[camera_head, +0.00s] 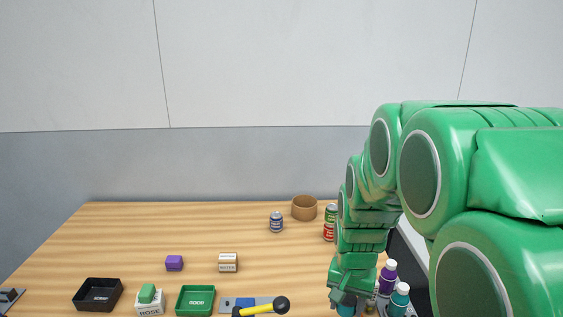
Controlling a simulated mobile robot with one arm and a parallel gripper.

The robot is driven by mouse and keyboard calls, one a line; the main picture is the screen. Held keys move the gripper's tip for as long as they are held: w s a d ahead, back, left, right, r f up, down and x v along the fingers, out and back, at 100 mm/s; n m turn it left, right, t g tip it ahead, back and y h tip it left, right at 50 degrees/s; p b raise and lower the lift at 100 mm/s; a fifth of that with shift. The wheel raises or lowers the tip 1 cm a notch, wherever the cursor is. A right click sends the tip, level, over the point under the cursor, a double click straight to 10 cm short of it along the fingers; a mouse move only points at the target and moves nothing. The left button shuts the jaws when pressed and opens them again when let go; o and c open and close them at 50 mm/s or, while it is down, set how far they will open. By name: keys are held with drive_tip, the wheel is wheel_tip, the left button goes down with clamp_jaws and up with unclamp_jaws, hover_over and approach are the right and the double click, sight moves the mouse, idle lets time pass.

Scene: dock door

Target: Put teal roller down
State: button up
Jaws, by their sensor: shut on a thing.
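My gripper (350,298) is at the lower right, at the end of my green arm, low over the right front part of the wooden table (270,265). It is shut on a small teal thing, the teal roller (345,310), of which only a bit shows at the bottom edge of the picture. My gripper hides most of the roller. I cannot tell whether the roller touches the surface below.
Purple (387,276) and teal (400,298) bottles stand just right of my gripper. Left lie a yellow-and-black tool (262,307), green tray (196,300) and black tray (98,294). Cans (276,222) and a brown bowl (304,207) stand behind.

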sight(233, 280)
drive_tip(key=w+f+n, duration=0.1)
drive_tip(key=w, duration=0.2)
drive_tip(key=w+f, duration=0.1)
drive_tip(key=w, duration=0.3)
drive_tip(key=w+f+n, duration=0.1)
drive_tip(key=w+f, duration=0.1)
drive_tip(key=w, duration=0.2)
drive_tip(key=shift+a+n, duration=0.3)
drive_tip(key=shift+a, duration=0.05)
drive_tip(key=w+f, duration=0.2)
drive_tip(key=w, duration=0.1)
drive_tip(key=w+f+n, duration=0.1)
drive_tip(key=w, duration=0.2)
drive_tip(key=w+f+n, duration=0.1)
drive_tip(key=w+f, duration=0.1)
drive_tip(key=w, duration=0.1)
drive_tip(key=shift+a+f, duration=0.3)
